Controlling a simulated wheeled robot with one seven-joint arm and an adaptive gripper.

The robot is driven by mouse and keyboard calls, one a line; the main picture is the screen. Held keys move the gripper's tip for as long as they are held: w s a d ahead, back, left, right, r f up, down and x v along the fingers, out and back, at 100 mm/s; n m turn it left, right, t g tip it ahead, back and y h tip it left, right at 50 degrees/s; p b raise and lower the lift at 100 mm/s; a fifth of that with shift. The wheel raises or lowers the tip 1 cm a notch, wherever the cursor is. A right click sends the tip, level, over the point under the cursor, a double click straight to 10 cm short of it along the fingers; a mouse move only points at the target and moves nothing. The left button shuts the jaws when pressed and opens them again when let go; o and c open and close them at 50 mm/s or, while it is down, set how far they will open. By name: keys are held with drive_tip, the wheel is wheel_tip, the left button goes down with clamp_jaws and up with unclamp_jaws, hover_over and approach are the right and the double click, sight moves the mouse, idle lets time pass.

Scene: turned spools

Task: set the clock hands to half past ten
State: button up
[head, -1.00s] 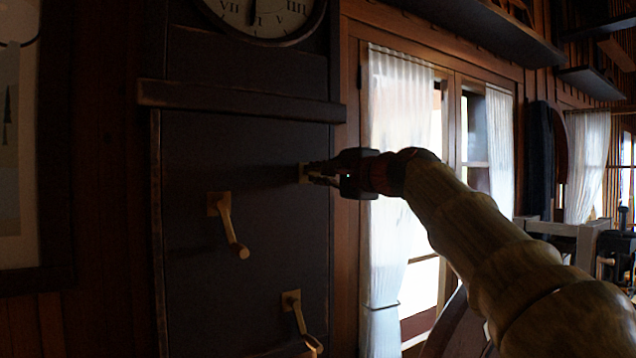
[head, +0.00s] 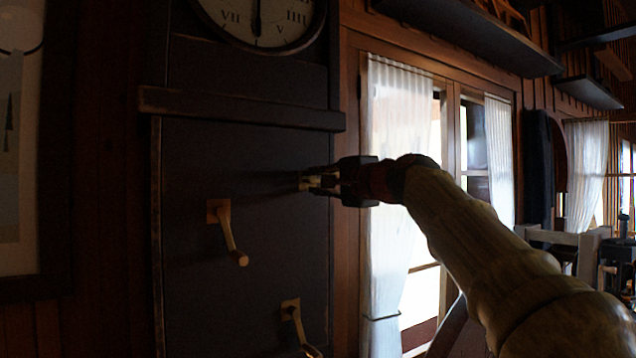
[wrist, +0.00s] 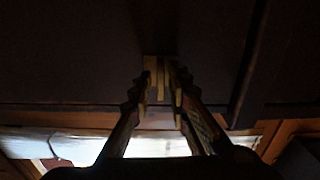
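The clock dial (head: 275,28) is cut off by the top of the head view; only its lower part with Roman numerals shows. A dark hand (head: 257,17) points down near VI; the rest of the hands is out of view. My gripper (head: 312,181) is at the upper right brass crank (wrist: 151,70) on the dark case front. In the wrist view, its fingers (wrist: 159,88) straddle brass parts, but darkness hides whether they press on them. A middle-left crank (head: 228,228) and a lower crank (head: 292,312) hang with handles down to the right.
The dark clock case (head: 190,290) has a ledge (head: 240,108) below the dial. A curtained glass door (head: 392,200) is to the right of the case, behind my arm. A framed picture (head: 20,285) hangs at the left. Shelves (head: 480,35) jut from the wall at upper right.

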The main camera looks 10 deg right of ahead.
drive_tip(key=shift+o, duration=0.5)
drive_tip(key=shift+s, duration=0.1)
drive_tip(key=shift+s+d, duration=0.1)
drive_tip(key=shift+s, duration=0.15)
drive_tip(key=v, duration=1.1)
drive_tip(key=shift+s, duration=0.15)
